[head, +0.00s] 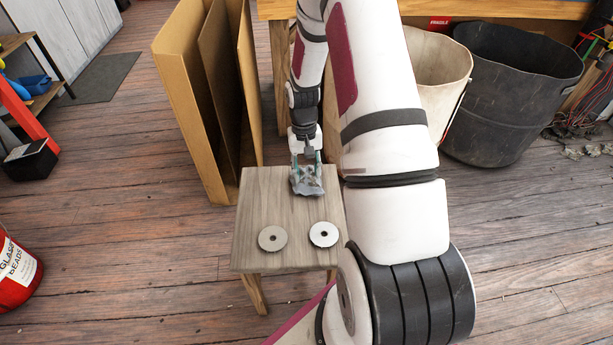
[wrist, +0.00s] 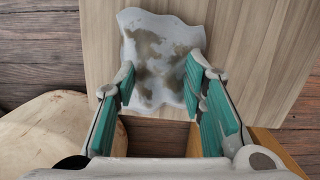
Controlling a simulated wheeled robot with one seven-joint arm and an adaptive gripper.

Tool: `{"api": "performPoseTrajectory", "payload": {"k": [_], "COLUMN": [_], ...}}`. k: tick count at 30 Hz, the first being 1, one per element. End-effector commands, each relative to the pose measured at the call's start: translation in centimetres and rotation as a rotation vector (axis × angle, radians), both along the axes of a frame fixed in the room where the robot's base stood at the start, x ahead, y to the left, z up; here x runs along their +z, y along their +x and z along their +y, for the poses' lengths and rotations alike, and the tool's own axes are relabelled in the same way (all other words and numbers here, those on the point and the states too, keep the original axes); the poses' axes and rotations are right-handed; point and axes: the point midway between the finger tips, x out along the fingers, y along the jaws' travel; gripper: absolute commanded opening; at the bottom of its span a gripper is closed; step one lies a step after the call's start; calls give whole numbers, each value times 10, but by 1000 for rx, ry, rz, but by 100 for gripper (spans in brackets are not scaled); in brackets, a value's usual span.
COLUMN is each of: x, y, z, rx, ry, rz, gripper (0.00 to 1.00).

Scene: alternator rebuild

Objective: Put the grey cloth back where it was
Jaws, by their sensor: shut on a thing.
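The grey cloth (head: 307,187) is at the far edge of a small wooden stool top (head: 285,208). In the wrist view the grey cloth (wrist: 160,55) shows brown stains and wavy edges, against the wood of the stool. My gripper (head: 306,168) is above the cloth, pointing down at it. In the wrist view my gripper (wrist: 160,82) has its two teal-padded fingers on either side of the cloth's near part, shut on it. Whether the cloth's underside touches the stool is hard to tell.
Two round discs with centre holes, one dull grey (head: 272,239) and one with a brighter rim (head: 324,235), lie on the stool's near half. Tall cardboard sheets (head: 185,100) stand behind left. A beige bin (head: 438,75) and a black bin (head: 510,95) stand right.

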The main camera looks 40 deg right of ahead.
Motion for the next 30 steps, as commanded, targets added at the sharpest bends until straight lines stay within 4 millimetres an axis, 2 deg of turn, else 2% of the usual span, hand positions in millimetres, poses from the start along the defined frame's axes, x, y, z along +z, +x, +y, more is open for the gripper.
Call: {"api": "performPoseTrajectory", "payload": {"k": [1, 3, 13, 14, 16, 26, 30], "x": [-10, -14, -15, -15, -14, -13, -2], "y": [0, 1, 1, 0, 0, 0, 2], "z": [0, 0, 0, 0, 0, 0, -1], "rx": [0, 1, 1, 1, 1, 1, 1], "ry": [0, -1, -1, -1, -1, -1, -2], "rz": [0, -2, -2, -2, -2, -2, -3], "gripper": [15, 15, 15, 39, 55, 57, 57]}}
